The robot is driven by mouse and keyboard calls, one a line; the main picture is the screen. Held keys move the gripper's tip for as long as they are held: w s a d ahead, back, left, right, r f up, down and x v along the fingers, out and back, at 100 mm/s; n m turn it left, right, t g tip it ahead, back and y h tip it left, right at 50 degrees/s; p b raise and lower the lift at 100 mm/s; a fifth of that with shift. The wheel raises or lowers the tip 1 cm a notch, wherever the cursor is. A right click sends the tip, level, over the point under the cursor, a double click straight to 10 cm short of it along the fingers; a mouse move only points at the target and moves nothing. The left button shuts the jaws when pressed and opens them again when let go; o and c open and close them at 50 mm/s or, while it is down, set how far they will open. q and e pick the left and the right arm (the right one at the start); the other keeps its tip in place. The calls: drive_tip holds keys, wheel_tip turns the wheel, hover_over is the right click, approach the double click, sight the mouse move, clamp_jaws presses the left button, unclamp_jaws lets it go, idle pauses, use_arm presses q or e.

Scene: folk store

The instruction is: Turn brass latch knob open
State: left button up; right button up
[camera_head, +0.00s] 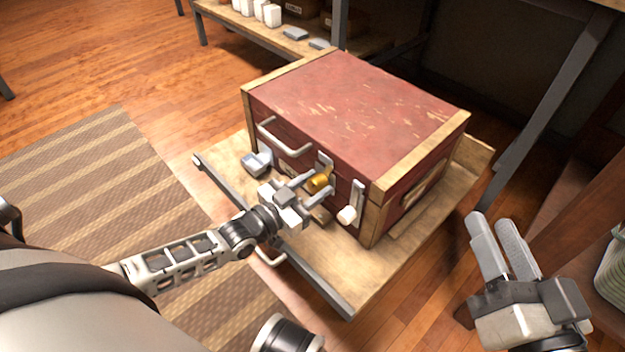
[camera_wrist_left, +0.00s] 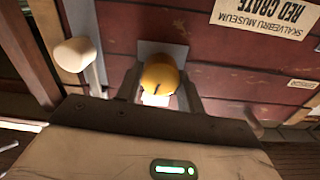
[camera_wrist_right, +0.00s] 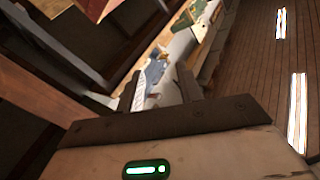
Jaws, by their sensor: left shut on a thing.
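The brass latch knob (camera_head: 318,182) sits on the front face of a red wooden crate (camera_head: 360,100) with pale wood edges. My left gripper (camera_head: 315,186) is at the crate's front with its fingers on either side of the knob, shut on it. In the left wrist view the round yellow knob (camera_wrist_left: 159,76) shows between the fingertips, with a grey plate behind it and a dark line on its face. My right gripper (camera_head: 492,232) is apart from the crate at the lower right, fingers spread and empty.
A lever with a white ball end (camera_head: 347,215) stands right of the knob; it also shows in the left wrist view (camera_wrist_left: 75,55). A metal handle (camera_head: 285,140) is on the crate front. The crate rests on a wooden platform (camera_head: 345,270). A shelf (camera_head: 290,40) stands behind.

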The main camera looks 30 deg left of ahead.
use_arm(q)
drive_tip(key=shift+r+m+p, duration=0.15)
drive_tip(key=shift+m+p, duration=0.2)
drive_tip(key=shift+m, duration=0.55)
drive_tip(key=m+p, duration=0.2)
drive_tip(key=shift+d+m, duration=0.1)
drive_tip(key=shift+m, duration=0.3)
drive_tip(key=m+p, duration=0.1)
drive_tip(key=m, duration=0.2)
drive_tip(key=shift+m, duration=0.3)
drive_tip(key=m, duration=0.3)
drive_tip(key=shift+s+d+f, duration=0.1)
drive_tip(key=shift+f, duration=0.1)
drive_tip(key=shift+f+m, duration=0.1)
drive_tip(key=shift+m, duration=1.5)
use_arm(e)
drive_tip(key=shift+s+d+f+g+h, duration=0.15)
drive_tip(key=shift+s+f+g+h, duration=0.15)
drive_tip(key=shift+f+g+h, duration=0.3)
drive_tip(key=shift+s+d+f+g+h, duration=0.1)
drive_tip(key=shift+s+f+g+h, duration=0.2)
drive_tip(key=shift+f+g, duration=0.35)
drive_tip(key=shift+f, duration=0.1)
drive_tip(key=shift+t, duration=0.25)
